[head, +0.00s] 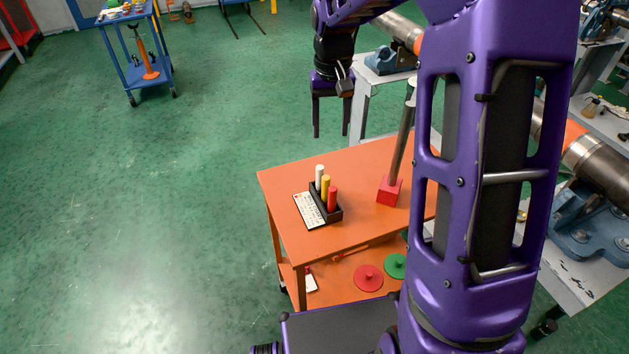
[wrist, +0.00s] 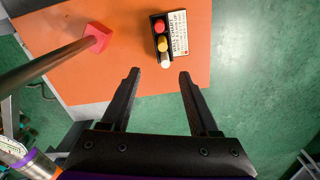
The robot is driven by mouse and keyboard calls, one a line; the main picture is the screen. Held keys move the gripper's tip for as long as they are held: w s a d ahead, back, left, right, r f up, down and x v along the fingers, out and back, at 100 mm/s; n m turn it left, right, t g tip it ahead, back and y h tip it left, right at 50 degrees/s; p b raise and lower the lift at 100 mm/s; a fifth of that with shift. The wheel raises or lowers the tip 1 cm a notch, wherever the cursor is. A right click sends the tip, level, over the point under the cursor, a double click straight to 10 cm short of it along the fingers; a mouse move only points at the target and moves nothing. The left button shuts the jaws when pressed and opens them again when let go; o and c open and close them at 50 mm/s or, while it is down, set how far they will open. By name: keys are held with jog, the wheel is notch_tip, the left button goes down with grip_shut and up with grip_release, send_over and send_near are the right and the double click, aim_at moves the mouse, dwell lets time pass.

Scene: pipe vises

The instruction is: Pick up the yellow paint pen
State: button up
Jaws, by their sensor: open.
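The yellow paint pen (head: 326,186) stands upright in a small black holder (head: 338,215) on the orange table. A white pen (head: 319,176) stands behind it and a red pen (head: 332,198) in front. In the wrist view the yellow pen (wrist: 161,43) shows from above, between the red pen (wrist: 159,26) and the white pen (wrist: 164,60). My gripper (head: 331,132) hangs beyond the table's far edge, above and apart from the pens. In the wrist view my gripper (wrist: 158,75) is open and empty, its fingers pointing toward the holder.
A printed white card (head: 309,210) lies beside the holder. A metal rod on a red block (head: 389,191) rises from the orange table (head: 290,181) to the right of the pens. Pipe vises on grey benches stand at the right.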

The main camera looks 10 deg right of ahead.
aim_at(326, 177)
notch_tip(326, 177, down, 12)
jog(key=shift+s+f+b, duration=0.1)
jog(key=shift+b, duration=0.3)
jog(key=shift+a+f, duration=0.15)
jog(key=shift+f, duration=1.2)
jog(key=shift+a+f, duration=0.15)
jog(key=shift+f, duration=1.15)
grip_shut()
